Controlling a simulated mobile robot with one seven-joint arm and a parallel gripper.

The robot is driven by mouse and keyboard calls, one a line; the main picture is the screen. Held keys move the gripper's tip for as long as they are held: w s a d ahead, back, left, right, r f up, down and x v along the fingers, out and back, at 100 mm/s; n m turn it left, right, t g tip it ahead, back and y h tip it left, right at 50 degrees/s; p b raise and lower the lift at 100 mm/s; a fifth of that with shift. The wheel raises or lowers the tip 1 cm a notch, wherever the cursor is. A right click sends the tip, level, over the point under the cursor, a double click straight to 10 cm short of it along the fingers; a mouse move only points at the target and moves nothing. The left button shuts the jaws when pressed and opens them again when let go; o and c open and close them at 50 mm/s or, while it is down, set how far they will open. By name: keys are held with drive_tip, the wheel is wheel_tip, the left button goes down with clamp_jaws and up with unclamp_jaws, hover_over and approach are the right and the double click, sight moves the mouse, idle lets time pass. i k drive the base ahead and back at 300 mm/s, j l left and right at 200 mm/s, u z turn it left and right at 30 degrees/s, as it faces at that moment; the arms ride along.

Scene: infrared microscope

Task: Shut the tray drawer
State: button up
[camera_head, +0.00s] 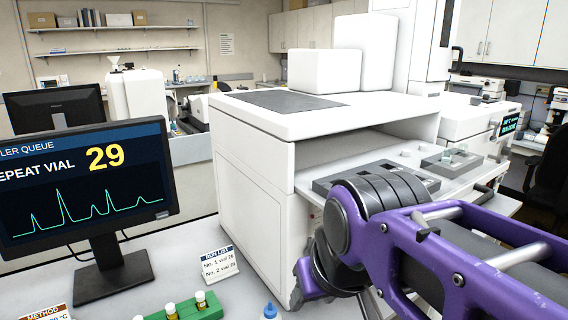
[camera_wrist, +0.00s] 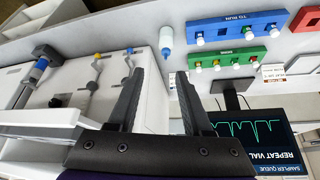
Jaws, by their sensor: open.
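The tray drawer (camera_head: 492,201) stands out from the open bay of the white instrument (camera_head: 255,170) in the head view. It carries grey plates (camera_head: 450,161) and a few small pale vials. My purple arm crosses in front of it and hides part of its near side. My gripper (camera_wrist: 160,80) shows in the wrist view with its two dark fingers apart and nothing between them. A white slab (camera_wrist: 40,117) at the left of that view may be the drawer; I cannot tell for sure. The fingertips are hidden in the head view.
A monitor (camera_head: 85,180) stands left on the bench, near a run list card (camera_head: 218,264). A green vial rack (camera_wrist: 228,60), a blue rack (camera_wrist: 235,28) and a bottle (camera_wrist: 166,38) are on the bench. White boxes (camera_head: 325,71) sit on top.

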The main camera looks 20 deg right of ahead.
sight(456, 180)
drive_tip(key=l+z, duration=0.1)
drive_tip(key=z, duration=1.2)
